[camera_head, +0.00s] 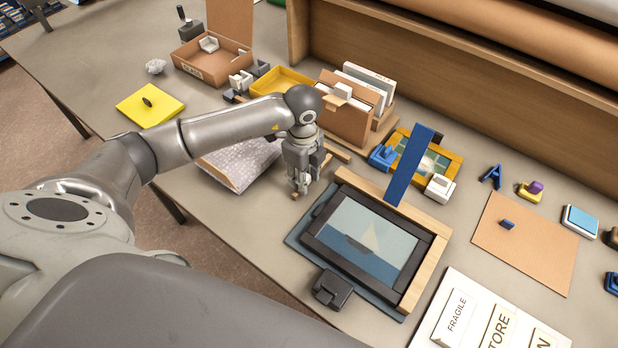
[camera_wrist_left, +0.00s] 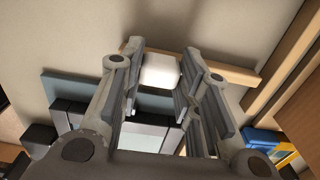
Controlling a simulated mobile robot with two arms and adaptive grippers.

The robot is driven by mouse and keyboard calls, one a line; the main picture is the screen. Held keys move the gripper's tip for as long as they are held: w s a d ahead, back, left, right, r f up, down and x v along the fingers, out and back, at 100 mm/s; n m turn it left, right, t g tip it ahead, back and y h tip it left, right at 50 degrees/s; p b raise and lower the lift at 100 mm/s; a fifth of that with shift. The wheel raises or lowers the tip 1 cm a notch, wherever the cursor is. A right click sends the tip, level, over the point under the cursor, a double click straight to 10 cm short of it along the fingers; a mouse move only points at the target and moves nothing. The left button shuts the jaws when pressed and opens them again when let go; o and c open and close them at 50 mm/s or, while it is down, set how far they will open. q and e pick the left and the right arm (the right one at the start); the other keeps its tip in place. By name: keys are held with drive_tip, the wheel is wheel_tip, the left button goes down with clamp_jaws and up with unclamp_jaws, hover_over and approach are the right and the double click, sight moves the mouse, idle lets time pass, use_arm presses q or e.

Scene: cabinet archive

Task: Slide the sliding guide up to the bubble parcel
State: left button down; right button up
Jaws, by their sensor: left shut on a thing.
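The bubble parcel (camera_head: 240,163) is a whitish bubble-wrapped packet with a tan edge, flat on the table left of my left gripper. My left gripper (camera_head: 300,188) points down beside its right side, a small gap apart. My right gripper is out of view.
A dark-framed picture (camera_head: 370,240) on a blue-grey board lies right of the gripper, with a wooden strip along it. A brown box of files (camera_head: 345,122) and a yellow tray (camera_head: 280,80) stand behind. A yellow pad (camera_head: 150,103) lies far left.

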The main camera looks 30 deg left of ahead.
use_arm(q)
drive_tip(key=a, duration=0.2)
drive_tip(key=a+b, duration=0.1)
drive_tip(key=a, duration=0.1)
drive_tip(key=w+a, duration=0.1)
drive_tip(key=shift+a+f, duration=0.15)
drive_tip(key=shift+a, duration=0.65)
drive_tip(key=shift+r, duration=0.2)
drive_tip(key=c, duration=1.1)
unclamp_jaws()
drive_tip(key=shift+o, duration=0.2)
drive_tip(key=shift+r, duration=0.1)
wheel_tip(320, 180, up, 12)
drive_tip(key=shift+f, duration=0.2)
